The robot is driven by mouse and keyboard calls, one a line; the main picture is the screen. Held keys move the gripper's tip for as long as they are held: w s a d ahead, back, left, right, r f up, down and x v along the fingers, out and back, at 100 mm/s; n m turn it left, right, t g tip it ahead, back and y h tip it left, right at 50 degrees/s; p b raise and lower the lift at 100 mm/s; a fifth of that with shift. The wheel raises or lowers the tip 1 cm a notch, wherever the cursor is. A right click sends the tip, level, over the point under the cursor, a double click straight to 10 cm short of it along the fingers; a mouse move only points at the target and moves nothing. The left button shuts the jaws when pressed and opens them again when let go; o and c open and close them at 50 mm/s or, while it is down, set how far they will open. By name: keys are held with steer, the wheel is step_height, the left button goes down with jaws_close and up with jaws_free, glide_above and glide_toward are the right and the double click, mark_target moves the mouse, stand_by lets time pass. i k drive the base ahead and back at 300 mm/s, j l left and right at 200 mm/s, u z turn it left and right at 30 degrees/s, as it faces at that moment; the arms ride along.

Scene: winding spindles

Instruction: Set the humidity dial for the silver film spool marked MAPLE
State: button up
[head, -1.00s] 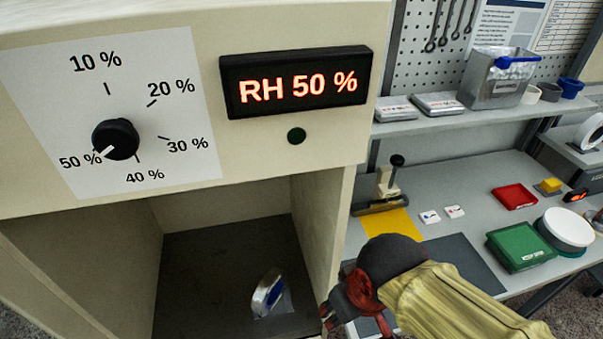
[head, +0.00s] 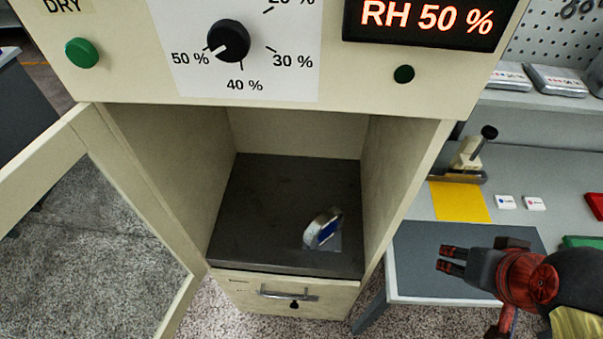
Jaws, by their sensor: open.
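The black humidity dial (head: 229,41) on the cabinet front has its white pointer at 50 %. The display (head: 424,18) beside it reads RH 50 % in lit red figures. A silver spool with a blue face (head: 323,230) stands on the dark cabinet floor, near the front right; no MAPLE mark is readable on it. My gripper (head: 452,261) is open and empty, to the right of the cabinet, in front of the bench and apart from the dial and the spool.
The cabinet door (head: 68,150) stands open to the left. A green DRY button (head: 82,53) sits left of the dial, and a drawer (head: 287,296) is shut below. The bench (head: 420,205) at right holds a yellow sheet (head: 460,202), a hand press (head: 468,155) and small white tags (head: 505,202).

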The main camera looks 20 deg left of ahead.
mark_target(228, 40)
steer(key=j+u, duration=0.15)
steer(key=u, duration=0.35)
steer(key=j+u, duration=0.15)
steer(key=u, duration=0.3)
steer(key=j+u, duration=0.15)
steer(key=u, duration=0.35)
